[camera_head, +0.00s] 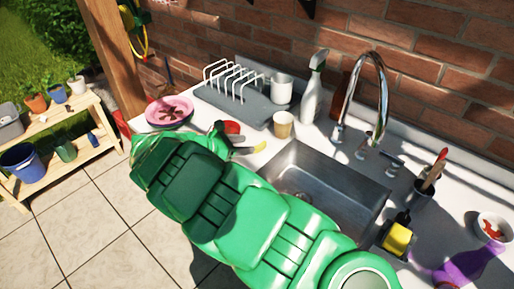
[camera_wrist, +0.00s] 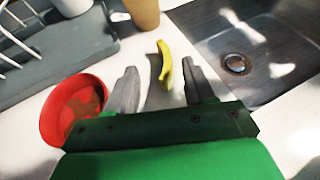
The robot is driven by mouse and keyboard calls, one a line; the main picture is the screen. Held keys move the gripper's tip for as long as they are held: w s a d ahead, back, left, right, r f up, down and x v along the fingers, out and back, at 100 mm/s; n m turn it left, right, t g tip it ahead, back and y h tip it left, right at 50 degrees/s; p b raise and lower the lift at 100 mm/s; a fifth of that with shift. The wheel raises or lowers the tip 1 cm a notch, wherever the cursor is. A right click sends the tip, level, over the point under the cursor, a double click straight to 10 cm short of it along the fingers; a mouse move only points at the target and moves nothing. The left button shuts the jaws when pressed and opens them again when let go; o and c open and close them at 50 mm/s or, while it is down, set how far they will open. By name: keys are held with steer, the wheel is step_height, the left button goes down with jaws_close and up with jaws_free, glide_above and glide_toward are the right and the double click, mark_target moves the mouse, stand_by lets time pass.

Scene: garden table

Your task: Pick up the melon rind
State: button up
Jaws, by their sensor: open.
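The melon rind (camera_wrist: 165,62) is a curved yellow strip on the white counter. In the wrist view it lies between and slightly beyond the tips of my gripper (camera_wrist: 159,67). The two grey fingers are spread apart, one on each side of it, with no clear contact. In the head view the rind (camera_head: 260,147) shows as a small yellow piece just past the end of my green arm, left of the sink. The arm hides most of my gripper there.
A red bowl (camera_wrist: 72,108) sits close to the left finger. A tan cup (camera_head: 283,124) stands just behind the rind. The steel sink (camera_head: 345,185) is to the right, and the grey dish rack (camera_head: 240,104) is behind. A pink plate (camera_head: 169,107) lies farther left.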

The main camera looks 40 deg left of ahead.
mark_target(257, 145)
steer(key=shift+d+x, duration=0.1)
steer(key=shift+x, duration=1.2)
steer(key=shift+d+x, duration=0.15)
steer(key=shift+x, duration=1.1)
steer(key=shift+s+f, duration=0.1)
steer(key=shift+s, duration=0.05)
jaws_close()
